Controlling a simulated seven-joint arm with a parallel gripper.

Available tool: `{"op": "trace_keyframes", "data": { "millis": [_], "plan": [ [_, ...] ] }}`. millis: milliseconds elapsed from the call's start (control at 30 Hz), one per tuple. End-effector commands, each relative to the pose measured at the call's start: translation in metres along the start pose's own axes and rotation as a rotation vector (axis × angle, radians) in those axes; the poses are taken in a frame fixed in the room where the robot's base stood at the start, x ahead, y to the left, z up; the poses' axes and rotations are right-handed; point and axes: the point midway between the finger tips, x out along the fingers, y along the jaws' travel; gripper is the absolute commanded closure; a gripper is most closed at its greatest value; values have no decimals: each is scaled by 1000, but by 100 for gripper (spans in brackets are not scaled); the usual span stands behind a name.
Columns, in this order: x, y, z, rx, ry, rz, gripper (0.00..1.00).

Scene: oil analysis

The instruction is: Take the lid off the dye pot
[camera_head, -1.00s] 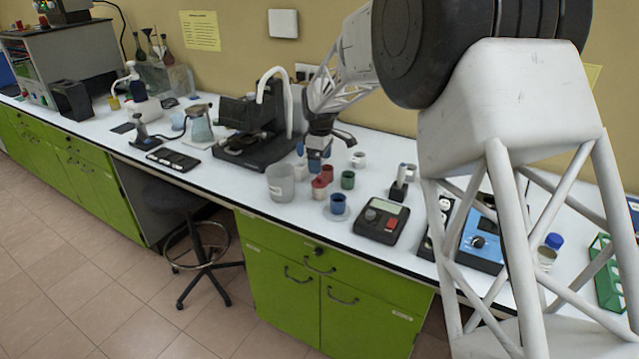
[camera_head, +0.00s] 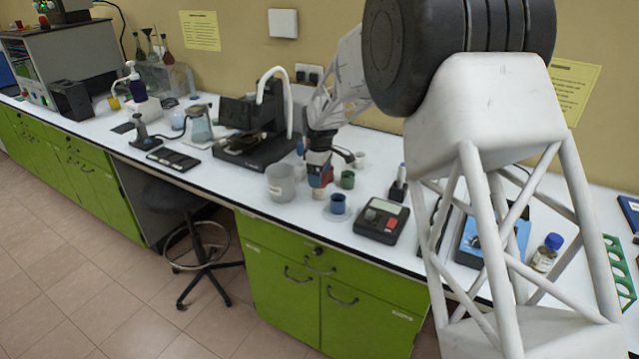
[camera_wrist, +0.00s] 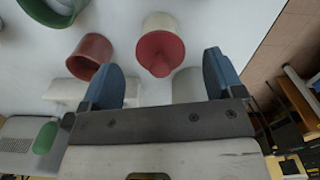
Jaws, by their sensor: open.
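The dye pot (camera_wrist: 157,22) is a white pot with a red lid (camera_wrist: 160,52) that has a small knob. In the wrist view it lies just ahead of my gripper (camera_wrist: 166,72), whose two blue fingers are spread, one on each side of the lid's line. Nothing is held, and I cannot tell the height gap to the lid. In the head view my gripper (camera_head: 319,172) is low over the bench, and a bit of red shows at its fingers; the pot is mostly hidden there.
A red cup (camera_wrist: 90,57) and a green cup (camera_wrist: 50,10) stand close by the pot. A microscope-like instrument (camera_head: 250,135) stands to the left.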

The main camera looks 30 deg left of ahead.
Motion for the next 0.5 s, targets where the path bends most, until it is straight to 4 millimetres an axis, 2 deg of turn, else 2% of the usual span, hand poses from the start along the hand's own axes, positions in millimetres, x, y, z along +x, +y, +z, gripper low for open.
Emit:
{"op": "trace_keyframes", "data": {
  "millis": [200, 500],
  "plan": [
    [15, 0, 0, 0, 0, 0, 13],
    [16, 0, 0, 0, 0, 1, 13]
  ]
}}
